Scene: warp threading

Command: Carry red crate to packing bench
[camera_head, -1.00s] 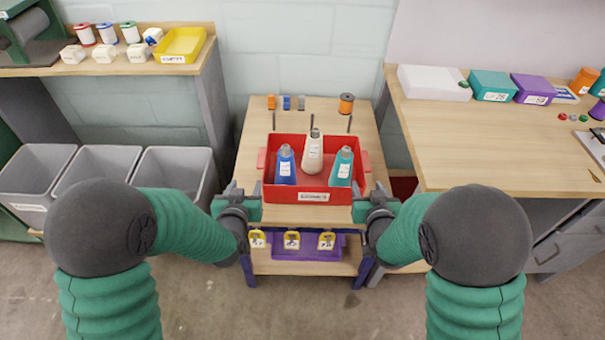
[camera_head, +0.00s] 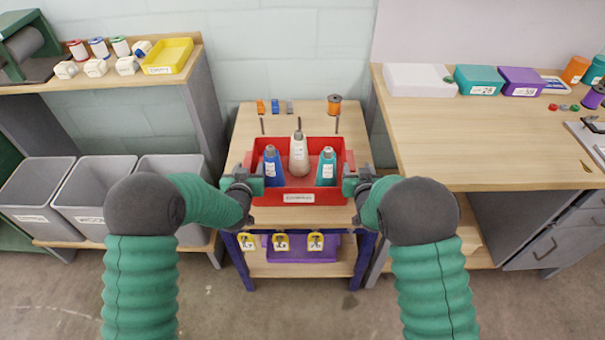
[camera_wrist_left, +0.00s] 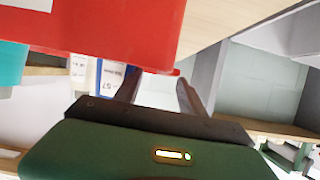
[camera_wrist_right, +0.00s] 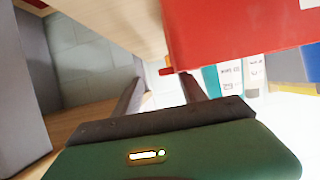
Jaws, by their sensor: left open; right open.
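The red crate (camera_head: 299,198) stands on a small wooden table and holds a blue bottle, a cream bottle and a teal bottle. My left gripper (camera_head: 251,182) is open at the crate's left end, and my right gripper (camera_head: 350,180) is open at its right end. In the left wrist view the crate wall (camera_wrist_left: 110,35) is close, with a red handle tip by the fingers (camera_wrist_left: 160,90). The right wrist view shows the crate wall (camera_wrist_right: 235,40) and handle beside the open fingers (camera_wrist_right: 165,90). Whether the fingers touch the handles is unclear. A wooden bench (camera_head: 480,140) stands at the right.
The right bench carries a white box (camera_head: 418,80), a teal box (camera_head: 479,80) and a purple box (camera_head: 522,82) at the back; its front left is clear. Several small spools (camera_head: 334,105) and upright pegs are behind the crate. Grey bins (camera_head: 95,200) stand left.

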